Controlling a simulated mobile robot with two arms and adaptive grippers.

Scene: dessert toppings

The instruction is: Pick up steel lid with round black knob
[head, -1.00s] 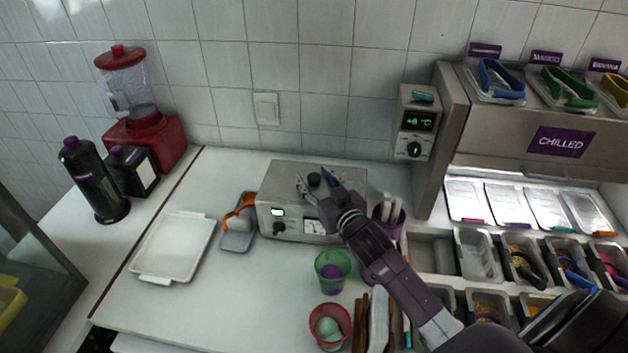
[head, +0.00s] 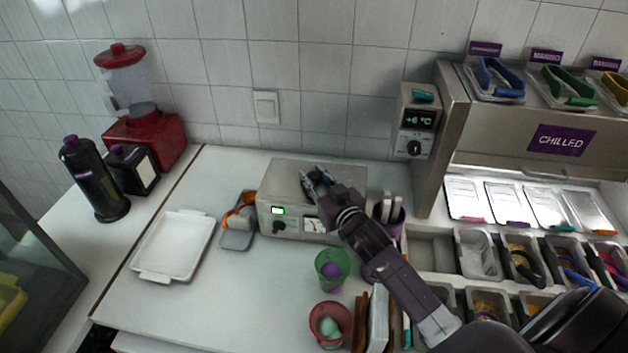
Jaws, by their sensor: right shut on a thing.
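The steel warmer box (head: 280,190) stands on the white counter against the tiled wall, with a lit display and a dial on its front. My right gripper (head: 312,178) is over the middle of its steel top, its fingers closed together where the lid's round black knob showed earlier. The fingers hide the knob, and it is shut on it. The steel lid (head: 318,166) looks flush with the box top; its edge is hard to make out. I cannot tell whether it is raised. My left gripper is not in view.
A green cup (head: 333,281) and a red cup (head: 330,336) stand in front of the box. A purple cup (head: 398,228) is beside my right arm. A white tray (head: 146,275) and an orange-handled scoop (head: 240,212) lie left. Topping bins fill the right side.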

